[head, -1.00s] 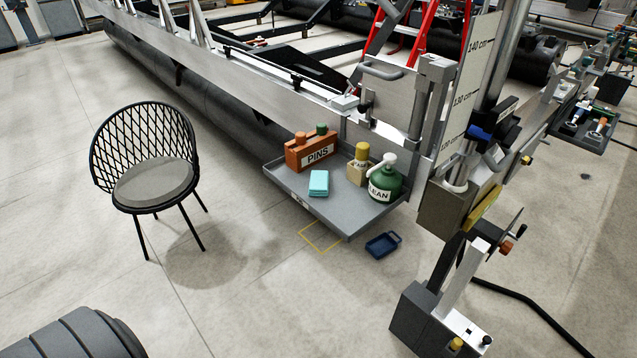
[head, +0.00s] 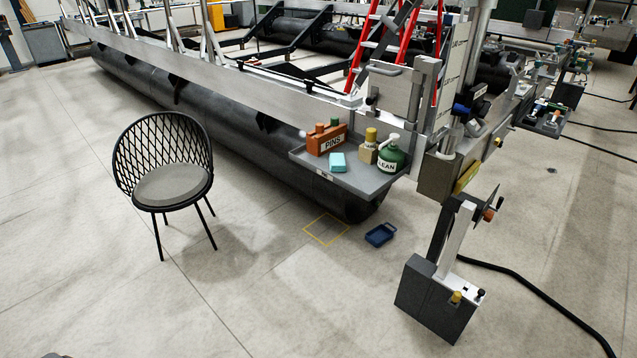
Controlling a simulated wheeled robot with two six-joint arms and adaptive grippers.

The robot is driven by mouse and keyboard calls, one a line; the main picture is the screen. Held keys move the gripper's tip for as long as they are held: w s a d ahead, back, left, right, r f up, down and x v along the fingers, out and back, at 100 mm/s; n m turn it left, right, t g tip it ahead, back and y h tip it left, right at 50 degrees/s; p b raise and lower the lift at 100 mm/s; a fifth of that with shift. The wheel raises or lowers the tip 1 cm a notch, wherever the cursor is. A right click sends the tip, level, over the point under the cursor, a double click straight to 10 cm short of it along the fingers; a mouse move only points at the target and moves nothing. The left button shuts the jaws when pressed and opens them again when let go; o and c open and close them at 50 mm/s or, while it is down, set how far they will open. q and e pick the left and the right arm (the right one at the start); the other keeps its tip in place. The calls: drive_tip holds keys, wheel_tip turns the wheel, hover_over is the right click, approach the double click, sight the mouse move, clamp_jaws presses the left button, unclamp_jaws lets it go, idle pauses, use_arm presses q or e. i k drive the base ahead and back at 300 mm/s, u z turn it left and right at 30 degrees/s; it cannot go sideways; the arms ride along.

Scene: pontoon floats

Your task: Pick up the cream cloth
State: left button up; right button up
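I cannot make out a cream cloth in the head view. A grey tray (head: 345,181) fixed beside the long pontoon holds a folded-looking light teal block (head: 338,162), an orange-brown box marked PINS (head: 328,144), a cream bottle or box with a yellow cap (head: 369,151) and a green pump bottle (head: 392,158).
A black mesh chair with a grey seat (head: 171,186) stands on the left. A dark blue tray (head: 381,235) lies on the floor near a yellow floor outline (head: 326,230). A grey post unit (head: 436,298) and black cable (head: 545,305) are right. The front floor is clear.

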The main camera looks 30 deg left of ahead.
sight(336, 161)
drive_tip(key=z, duration=1.15)
drive_tip(key=i, duration=1)
drive_tip(key=u, duration=0.8)
drive_tip(key=i, duration=0.65)
drive_tip(key=u, duration=0.8)
